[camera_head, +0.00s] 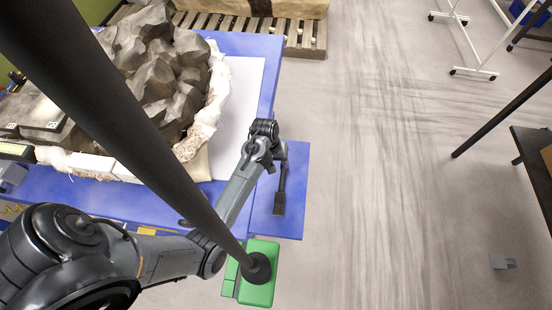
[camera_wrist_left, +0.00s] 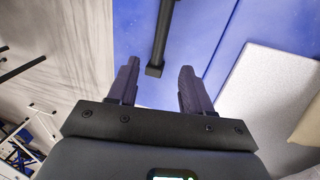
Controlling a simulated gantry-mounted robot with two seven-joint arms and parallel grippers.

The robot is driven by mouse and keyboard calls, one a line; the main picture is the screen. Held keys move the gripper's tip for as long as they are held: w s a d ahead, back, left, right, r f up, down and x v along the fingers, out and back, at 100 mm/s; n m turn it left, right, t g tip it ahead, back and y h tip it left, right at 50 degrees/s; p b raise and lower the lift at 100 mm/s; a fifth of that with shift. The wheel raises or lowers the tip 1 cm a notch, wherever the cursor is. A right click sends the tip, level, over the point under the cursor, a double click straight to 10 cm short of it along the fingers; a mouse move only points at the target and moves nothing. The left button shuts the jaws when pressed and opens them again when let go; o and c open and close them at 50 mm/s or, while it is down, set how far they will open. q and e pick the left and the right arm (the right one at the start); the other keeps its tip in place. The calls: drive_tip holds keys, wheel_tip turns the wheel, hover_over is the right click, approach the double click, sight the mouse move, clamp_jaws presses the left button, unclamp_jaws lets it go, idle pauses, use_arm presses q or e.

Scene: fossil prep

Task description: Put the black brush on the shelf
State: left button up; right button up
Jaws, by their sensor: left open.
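The black brush (camera_head: 279,203) lies over a blue panel beside the table, its wide end toward the bottom of the head view and its thin handle pointing up. My left gripper (camera_head: 279,156) is by the handle's upper end, partly hidden by its own wrist. In the left wrist view the open fingers (camera_wrist_left: 157,75) stand either side of a dark bar (camera_wrist_left: 163,35), which looks like the brush handle; its end is just beyond the fingertips and nothing is held. The blue panel (camera_head: 294,180) may be the shelf, but I cannot tell. My right gripper is not in view.
A large grey rock (camera_head: 155,70) in a pale jacket fills much of the blue table (camera_head: 262,48), with a white sheet (camera_head: 243,85) beside it. A green object (camera_head: 262,290) is below the panel. Open floor (camera_head: 380,150) lies to the right.

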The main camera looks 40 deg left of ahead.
use_arm(q)
drive_tip(key=s+d+r+m, duration=0.3)
drive_tip(key=s, duration=0.4)
drive_tip(key=s+d+r+m+t+y, duration=0.1)
drive_tip(key=s+d+r+m, duration=0.2)
drive_tip(key=s, duration=0.4)
drive_tip(key=s+d+r+m+t, duration=0.1)
drive_tip(key=s+d+r+m, duration=0.2)
drive_tip(key=s+d, duration=0.2)
drive_tip(key=shift+s+y, duration=0.3)
drive_tip(key=shift+s, duration=0.9)
drive_tip(key=shift+d, duration=0.1)
